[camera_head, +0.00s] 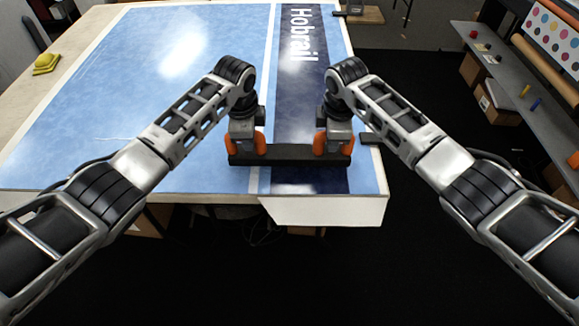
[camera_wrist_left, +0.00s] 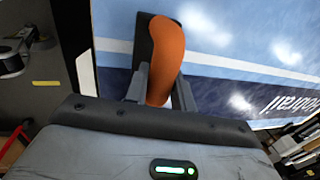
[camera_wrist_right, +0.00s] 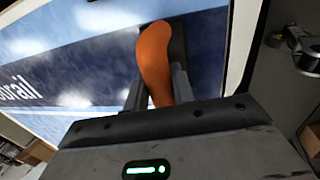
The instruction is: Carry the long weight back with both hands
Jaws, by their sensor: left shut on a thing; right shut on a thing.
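The long weight is a dark bar (camera_head: 290,153) with two orange handles near its ends. It lies level, left to right, at the near edge of the blue sheet; I cannot tell whether it touches the sheet. My left gripper (camera_head: 246,140) is shut on the left orange handle, which also shows between the fingers in the left wrist view (camera_wrist_left: 166,62). My right gripper (camera_head: 333,138) is shut on the right orange handle, which also shows in the right wrist view (camera_wrist_right: 155,65). The grippers hide parts of the handles.
The blue printed sheet (camera_head: 120,95) covers most of the table, its white corner (camera_head: 325,211) hanging over the near edge. A yellow object (camera_head: 46,63) lies at the far left. Dark clamp-like pieces (camera_head: 371,138) sit at the right edge. A grey shelf (camera_head: 530,90) with small items stands right.

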